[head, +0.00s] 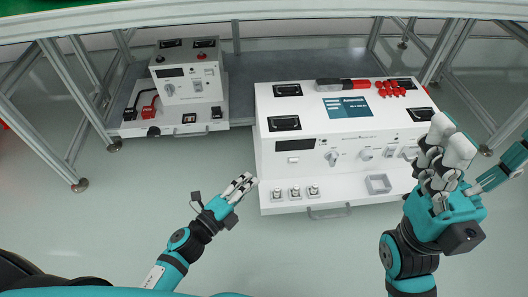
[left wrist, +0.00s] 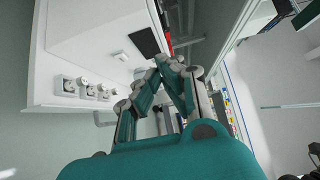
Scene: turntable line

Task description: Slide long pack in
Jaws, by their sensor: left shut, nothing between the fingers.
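I cannot tell surely which thing is the long pack. A long grey, black and red item (head: 342,84) lies on top of the large white cabinet (head: 266,110), at its back edge. My left gripper (head: 248,181) is shut and empty, just left of the cabinet's front left corner. In the left wrist view its fingertips (left wrist: 170,62) come together with nothing between them, and the white cabinet (left wrist: 95,35) fills the upper left. My right gripper (head: 447,135) is at the cabinet's front right corner and hides part of it. I cannot tell whether it is open.
A teal-labelled panel (head: 347,108) and several red pieces (head: 391,89) are on the cabinet's top. Sockets, a square frame (head: 378,184) and a handle are along its front ledge. A smaller white unit (head: 188,85) stands at the back left. Metal frame legs (head: 60,115) flank both sides. The front floor is clear.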

